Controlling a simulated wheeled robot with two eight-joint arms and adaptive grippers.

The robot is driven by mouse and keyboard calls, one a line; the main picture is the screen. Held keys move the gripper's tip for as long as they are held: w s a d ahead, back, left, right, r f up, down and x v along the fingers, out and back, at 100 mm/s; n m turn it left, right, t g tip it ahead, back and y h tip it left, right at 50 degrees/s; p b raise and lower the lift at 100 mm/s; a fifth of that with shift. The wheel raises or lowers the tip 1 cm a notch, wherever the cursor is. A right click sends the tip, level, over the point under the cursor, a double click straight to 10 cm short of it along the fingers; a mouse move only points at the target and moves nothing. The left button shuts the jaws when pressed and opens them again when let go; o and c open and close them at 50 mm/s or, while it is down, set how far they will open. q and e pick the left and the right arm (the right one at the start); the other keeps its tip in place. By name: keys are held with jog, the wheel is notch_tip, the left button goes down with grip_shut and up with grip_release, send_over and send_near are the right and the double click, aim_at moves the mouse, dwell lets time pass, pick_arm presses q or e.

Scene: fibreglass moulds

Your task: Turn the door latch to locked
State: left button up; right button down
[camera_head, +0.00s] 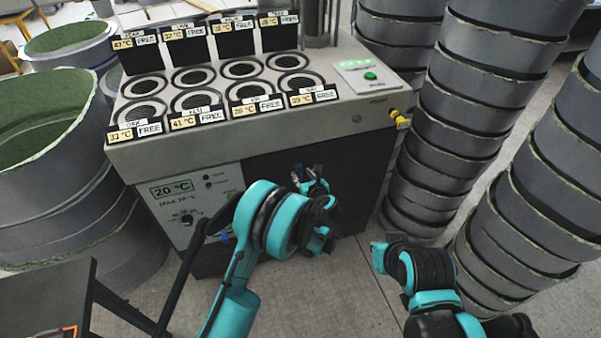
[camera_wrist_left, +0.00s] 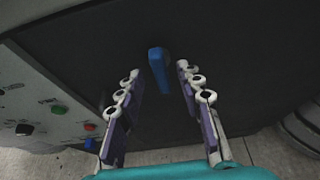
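The door latch is a blue bar (camera_wrist_left: 158,68) on the dark door panel (camera_wrist_left: 225,50) in the left wrist view. The bar runs nearly upright in that picture, slightly tilted. My left gripper (camera_wrist_left: 157,72) is open, with one finger on each side of the latch and a visible gap to both.
The machine's top (camera_head: 335,112) holds several round wells with temperature labels. A control panel (camera_head: 192,205) with knobs and buttons is left of the door. Stacks of grey moulds (camera_head: 445,150) stand close on the right, and large moulds (camera_head: 40,190) on the left.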

aim_at(301, 172)
pick_arm(q)
jog(key=shift+b+x, duration=0.4)
jog(key=shift+x, duration=1.45)
jog(key=shift+c, duration=0.3)
grip_shut()
